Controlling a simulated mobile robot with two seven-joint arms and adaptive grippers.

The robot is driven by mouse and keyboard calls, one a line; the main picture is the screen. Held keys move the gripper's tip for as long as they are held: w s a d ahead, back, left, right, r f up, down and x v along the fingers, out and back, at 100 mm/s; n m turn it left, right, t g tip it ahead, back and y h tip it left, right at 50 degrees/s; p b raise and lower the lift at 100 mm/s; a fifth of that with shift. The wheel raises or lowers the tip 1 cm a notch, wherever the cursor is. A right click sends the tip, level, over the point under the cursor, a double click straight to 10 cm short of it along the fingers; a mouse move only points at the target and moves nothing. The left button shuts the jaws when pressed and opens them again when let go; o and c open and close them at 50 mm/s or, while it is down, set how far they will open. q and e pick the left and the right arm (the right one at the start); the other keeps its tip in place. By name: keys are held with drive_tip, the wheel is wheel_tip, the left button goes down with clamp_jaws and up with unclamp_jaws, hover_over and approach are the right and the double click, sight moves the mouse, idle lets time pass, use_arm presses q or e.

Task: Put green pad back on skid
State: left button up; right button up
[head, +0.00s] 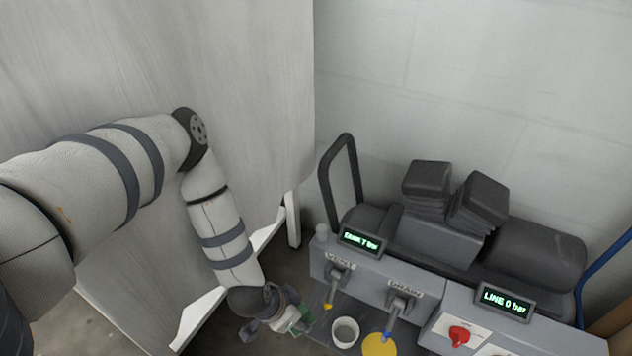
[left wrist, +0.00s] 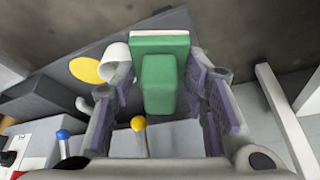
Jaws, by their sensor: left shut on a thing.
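The green pad (left wrist: 160,78) is a green block with a pale layer along its far edge. It sits between the fingers of my left gripper (left wrist: 158,100) in the left wrist view. In the head view the left gripper (head: 283,318) is shut on the pad (head: 292,318), which is partly hidden by the fingers. It is just left of the skid's dark grey deck (head: 318,322); I cannot tell whether the pad touches the deck. The grey skid (head: 362,274) carries a compressor and valves. My right gripper is not in view.
A white cup (head: 345,332) and a yellow disc (head: 379,345) are on the deck, right of the gripper. A yellow-tipped vent valve (head: 328,305) and a blue-tipped drain valve (head: 388,334) hang above it. A pale panel (head: 240,80) stands behind my left arm.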

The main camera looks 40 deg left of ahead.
use_arm(q)
drive_tip(key=b, duration=0.3)
approach(318, 319)
drive_tip(key=shift+w+d+f, duration=0.2)
drive_tip(key=shift+w+f, duration=0.6)
drive_tip(key=shift+f, duration=0.15)
drive_tip(key=b+x, duration=0.1)
drive_tip(key=x, duration=0.1)
drive_tip(key=b+x, duration=0.1)
drive_tip(key=shift+s+a+f, duration=0.1)
drive_tip(key=shift+s+f, duration=0.15)
drive_tip(key=shift+f, duration=0.3)
drive_tip(key=shift+r, duration=0.25)
drive_tip(key=shift+c, duration=0.5)
drive_tip(key=shift+f, duration=0.25)
drive_tip(key=o, duration=1.2)
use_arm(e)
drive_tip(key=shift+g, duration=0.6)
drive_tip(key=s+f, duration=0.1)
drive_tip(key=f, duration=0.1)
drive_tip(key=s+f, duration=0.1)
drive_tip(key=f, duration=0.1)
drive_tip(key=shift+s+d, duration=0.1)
